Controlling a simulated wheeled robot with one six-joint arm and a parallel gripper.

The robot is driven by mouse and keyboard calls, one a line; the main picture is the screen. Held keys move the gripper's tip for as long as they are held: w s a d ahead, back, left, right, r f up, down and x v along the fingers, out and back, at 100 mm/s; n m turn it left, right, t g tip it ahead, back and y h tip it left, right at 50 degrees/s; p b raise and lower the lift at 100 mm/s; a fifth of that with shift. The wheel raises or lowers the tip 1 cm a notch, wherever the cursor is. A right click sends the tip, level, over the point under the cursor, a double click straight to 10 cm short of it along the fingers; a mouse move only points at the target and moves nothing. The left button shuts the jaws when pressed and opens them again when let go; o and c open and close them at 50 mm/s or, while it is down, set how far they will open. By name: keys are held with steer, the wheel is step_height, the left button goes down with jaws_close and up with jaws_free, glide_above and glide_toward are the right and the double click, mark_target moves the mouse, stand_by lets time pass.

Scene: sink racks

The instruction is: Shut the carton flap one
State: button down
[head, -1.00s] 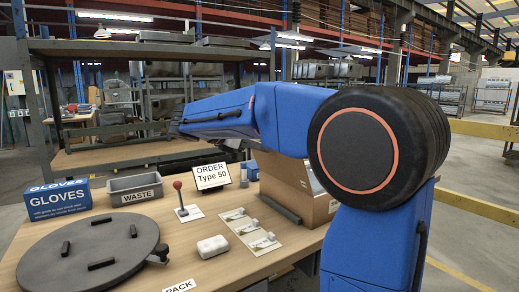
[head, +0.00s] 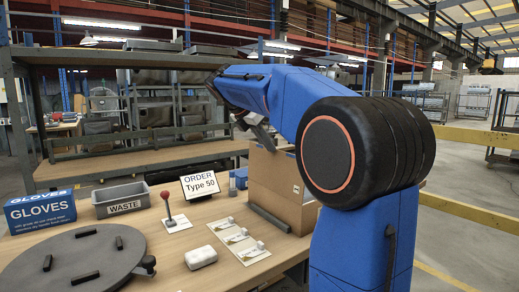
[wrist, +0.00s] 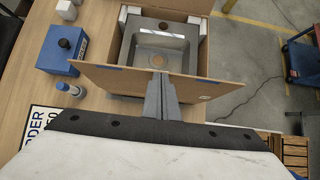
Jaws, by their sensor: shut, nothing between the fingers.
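The open carton (wrist: 119,84) is brown cardboard and holds a grey metal sink (wrist: 178,57) with white corner pads. In the wrist view one flap (wrist: 215,91) spans the carton's near side, and another flap (wrist: 180,5) stands out at the far side. My gripper (wrist: 160,78) is shut and empty, its fingertips over the middle of the near flap; I cannot tell whether they touch it. In the head view the carton (head: 280,188) stands at the table's right end, below my gripper (head: 262,138), partly hidden by my arm.
A blue box (wrist: 62,50) and a small bottle (wrist: 68,92) stand left of the carton. An order sign (head: 200,186), waste bin (head: 121,199), gloves box (head: 40,211), red-knobbed lever (head: 170,208) and round grey plate (head: 75,262) share the table. A cart (wrist: 302,62) stands right.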

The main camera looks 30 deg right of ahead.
steer(key=d+f+y, duration=0.3)
steer(key=d+y, duration=0.2)
steer(key=d, duration=0.7)
steer(key=d+f+y, duration=0.3)
steer(key=d+f, duration=0.3)
steer(key=f, duration=0.3)
steer(key=shift+w+f, duration=0.25)
steer(key=shift+w, duration=0.1)
steer(key=shift+r, duration=0.15)
stand_by(1.0)
